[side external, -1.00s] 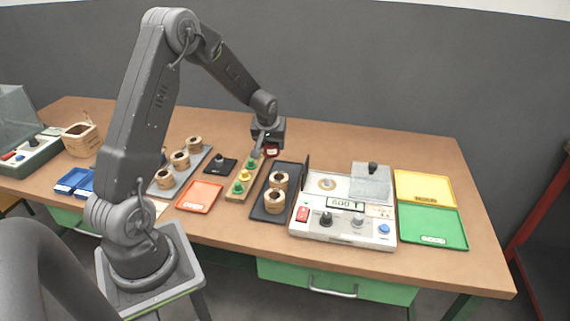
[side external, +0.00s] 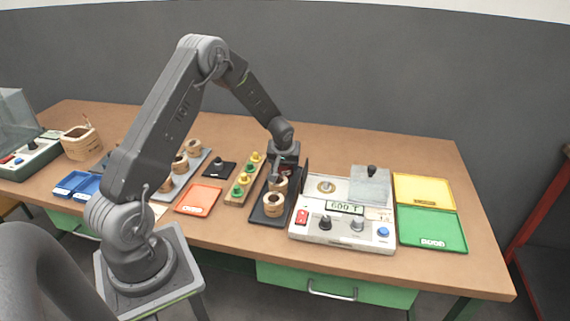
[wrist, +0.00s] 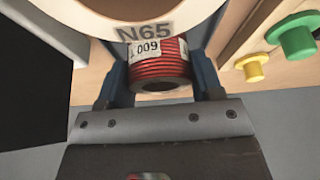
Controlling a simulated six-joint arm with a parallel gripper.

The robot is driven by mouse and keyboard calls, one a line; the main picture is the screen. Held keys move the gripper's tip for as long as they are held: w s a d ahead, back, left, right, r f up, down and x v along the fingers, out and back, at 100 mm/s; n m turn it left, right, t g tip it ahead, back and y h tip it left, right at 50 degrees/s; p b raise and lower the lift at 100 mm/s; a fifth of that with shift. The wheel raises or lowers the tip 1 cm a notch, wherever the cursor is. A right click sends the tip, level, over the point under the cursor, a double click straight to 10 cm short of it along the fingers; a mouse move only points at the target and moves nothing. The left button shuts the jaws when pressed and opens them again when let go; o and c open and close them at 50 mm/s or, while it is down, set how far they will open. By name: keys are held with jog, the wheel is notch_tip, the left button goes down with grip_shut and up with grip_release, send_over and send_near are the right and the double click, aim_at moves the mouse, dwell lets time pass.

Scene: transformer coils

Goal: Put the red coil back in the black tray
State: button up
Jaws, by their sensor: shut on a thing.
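The red coil (wrist: 160,65), with a white label reading 009, is between my gripper's fingers in the wrist view. My gripper (side external: 282,168) is shut on it, over the back part of the black tray (side external: 262,217) in the side view. Two tan coils are in the tray: the front one (side external: 273,205) is in plain view, and the other (side external: 278,185) is close to my gripper. A tan ring labelled N65 (wrist: 145,12) lies just beyond the red coil in the wrist view. I cannot tell whether the red coil touches the tray.
A wooden board (side external: 234,200) with green and yellow pegs is close on the left. An orange tray (side external: 199,200) and a grey tray of tan coils (side external: 192,172) are farther left.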

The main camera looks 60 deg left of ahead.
jog(key=o, duration=1.1)
jog(key=shift+f, duration=0.15)
jog(key=s+d+r+m, duration=0.1)
jog(key=s+d+r, duration=0.2)
jog(key=d+r, duration=0.35)
jog(key=s+d+r+m+t, duration=0.15)
jog(key=s+d+r, duration=0.25)
jog(key=r, duration=0.5)
jog(key=s+d+r+m, duration=0.25)
jog(key=d+r, duration=0.25)
jog(key=r, duration=0.3)
jog(key=s+d+r+m+h, duration=0.1)
jog(key=s+d, duration=0.2)
jog(key=s, duration=0.2)
jog(key=s+d+r+m+t+h, duration=0.1)
jog(key=s+d+m, duration=0.1)
jog(key=s+d, duration=0.2)
jog(key=s+d+r+m+h, duration=0.1)
jog(key=s+d+r+m, duration=0.1)
jog(key=s+d, duration=0.2)
jog(key=shift+s+d, duration=0.15)
jog(key=shift+s, duration=0.8)
jog(key=shift+s+d, duration=0.1)
jog(key=shift+s, duration=0.8)
